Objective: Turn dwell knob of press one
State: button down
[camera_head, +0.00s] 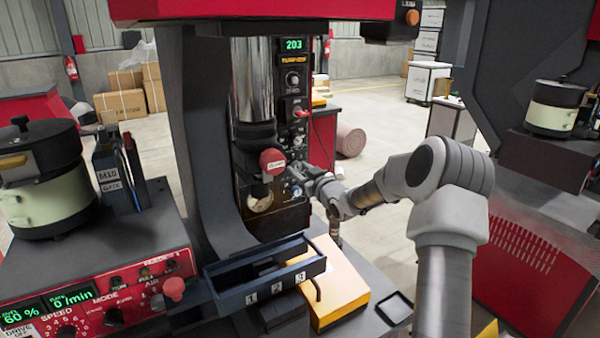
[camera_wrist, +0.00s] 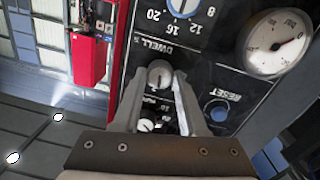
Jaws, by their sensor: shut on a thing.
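The front panel of the press (camera_head: 275,223) faces me in the head view. My gripper (camera_head: 310,176) is at this panel, to the right of a red round button. In the wrist view, my gripper (camera_wrist: 163,78) has its two fingers on either side of a small round grey knob (camera_wrist: 160,72) and is shut on it. The printed word DWELL (camera_wrist: 157,45), upside down, sits just above this knob. A dial (camera_wrist: 182,5) marked 12, 16 and 20 is above the word, cut by the frame. The head view hides the gripped knob.
A gauge (camera_wrist: 278,43) and a blue button (camera_wrist: 217,110) by the word RESET are close to the fingers. The red round button (camera_head: 272,161) projects left of my gripper.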

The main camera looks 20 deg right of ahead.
jog(key=m+p, duration=0.1)
jog(key=m, duration=0.4)
jog(key=shift+d+m, duration=0.1)
jog(key=shift+m, duration=0.2)
jog(key=m+p, duration=0.1)
jog(key=m, duration=0.1)
jog(key=m+p, duration=0.1)
jog(key=m, duration=0.2)
jog(key=shift+g+y, duration=0.3)
jog(key=shift+c, duration=2.2)
grip_release()
jog(key=f+v, duration=0.1)
jog(key=v, duration=1.6)
jog(key=shift+s+r+b, duration=0.25)
jog(key=shift+r+b, duration=0.05)
jog(key=shift+r, duration=0.05)
